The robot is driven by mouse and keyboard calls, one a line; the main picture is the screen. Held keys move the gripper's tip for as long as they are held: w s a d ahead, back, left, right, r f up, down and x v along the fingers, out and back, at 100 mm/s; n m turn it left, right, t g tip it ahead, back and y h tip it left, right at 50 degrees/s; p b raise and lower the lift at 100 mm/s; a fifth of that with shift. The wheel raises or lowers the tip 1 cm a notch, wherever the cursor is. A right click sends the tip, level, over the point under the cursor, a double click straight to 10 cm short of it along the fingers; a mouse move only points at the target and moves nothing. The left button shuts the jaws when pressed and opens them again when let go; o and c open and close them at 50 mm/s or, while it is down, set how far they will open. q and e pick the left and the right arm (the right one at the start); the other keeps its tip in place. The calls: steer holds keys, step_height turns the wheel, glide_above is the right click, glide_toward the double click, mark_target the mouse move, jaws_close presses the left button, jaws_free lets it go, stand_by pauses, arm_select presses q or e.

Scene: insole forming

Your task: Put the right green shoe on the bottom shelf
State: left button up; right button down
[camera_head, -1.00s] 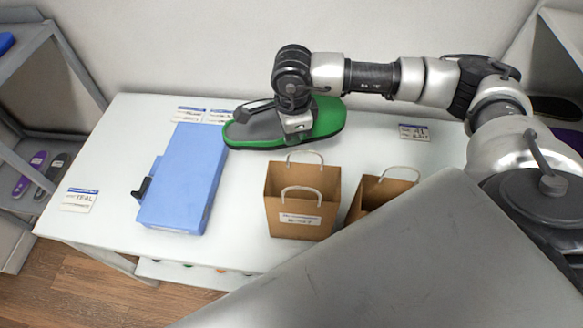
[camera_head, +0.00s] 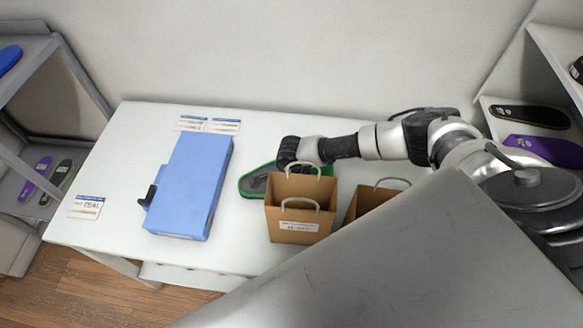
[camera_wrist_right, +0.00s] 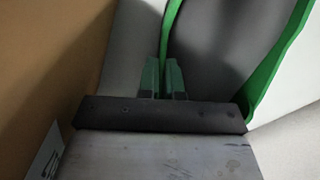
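The green shoe (camera_head: 256,184), a green-rimmed sole with a dark grey inside, is low behind the brown bags in the head view, at or just above the white table; contact cannot be told. Its rim and grey inside fill much of the right wrist view (camera_wrist_right: 225,45). My right gripper (camera_wrist_right: 163,78) has its fingers close together on the shoe's green edge; in the head view the bag hides the fingers. A shelf unit (camera_head: 506,141) at the right holds a black sole (camera_head: 530,116) and a purple sole (camera_head: 535,149). My left gripper is not in view.
Two brown paper bags (camera_head: 300,212) (camera_head: 362,205) stand close in front of my right gripper. A blue box (camera_head: 190,187) lies left of the shoe. Another shelf unit (camera_head: 62,75) stands at the left. Small label cards (camera_head: 87,206) lie on the white table (camera_head: 120,170).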

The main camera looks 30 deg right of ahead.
steer(key=shift+f, duration=0.3)
steer(key=shift+f, duration=0.15)
steer(key=c, duration=1.3)
jaws_free()
